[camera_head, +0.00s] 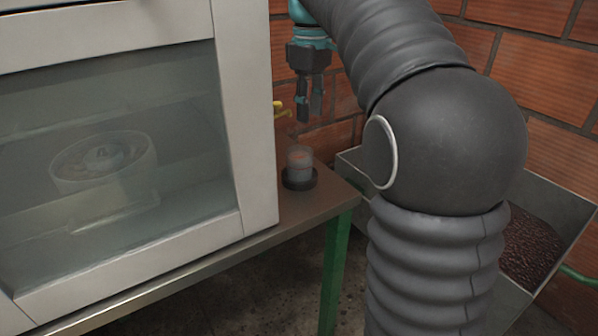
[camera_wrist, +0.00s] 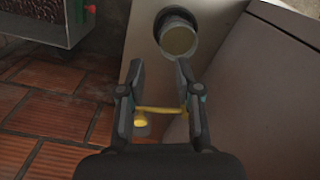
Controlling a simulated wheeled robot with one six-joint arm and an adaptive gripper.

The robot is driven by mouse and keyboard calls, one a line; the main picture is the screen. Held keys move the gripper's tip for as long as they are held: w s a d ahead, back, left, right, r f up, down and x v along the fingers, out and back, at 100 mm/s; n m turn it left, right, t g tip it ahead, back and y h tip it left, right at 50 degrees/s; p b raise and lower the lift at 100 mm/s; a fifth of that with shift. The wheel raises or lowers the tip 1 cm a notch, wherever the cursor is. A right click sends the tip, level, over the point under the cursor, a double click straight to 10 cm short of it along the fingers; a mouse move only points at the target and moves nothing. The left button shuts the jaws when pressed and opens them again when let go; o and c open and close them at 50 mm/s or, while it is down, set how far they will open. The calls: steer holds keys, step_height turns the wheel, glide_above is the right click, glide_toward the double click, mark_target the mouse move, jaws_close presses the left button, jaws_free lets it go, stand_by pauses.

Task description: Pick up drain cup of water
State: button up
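The drain cup (camera_head: 299,162) is a small clear cup standing upright in a dark round base (camera_head: 299,179) near the right end of the metal table. In the wrist view the cup (camera_wrist: 178,38) shows from above as a round opening, beyond my fingertips. My gripper (camera_head: 309,108) hangs above the cup, pointing down, and is apart from it. In the wrist view my gripper (camera_wrist: 158,68) has its two fingers spread, with nothing held between them. How much water is in the cup is hard to tell.
A white-framed glass cabinet (camera_head: 250,120) stands on the table, close left of the cup. A yellow tap handle (camera_head: 279,107) is behind the cup and shows between my fingers in the wrist view. Brick walls (camera_head: 540,75) and a metal trough of dark beans (camera_head: 535,248) are at right.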

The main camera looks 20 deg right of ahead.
mark_target(307, 149)
steer(key=f, duration=0.3)
steer(key=f+b, duration=0.1)
steer(key=f, duration=0.6)
steer(key=shift+a+b, duration=0.25)
steer(key=shift+b, duration=0.15)
steer(key=shift+w, duration=0.1)
jaws_close()
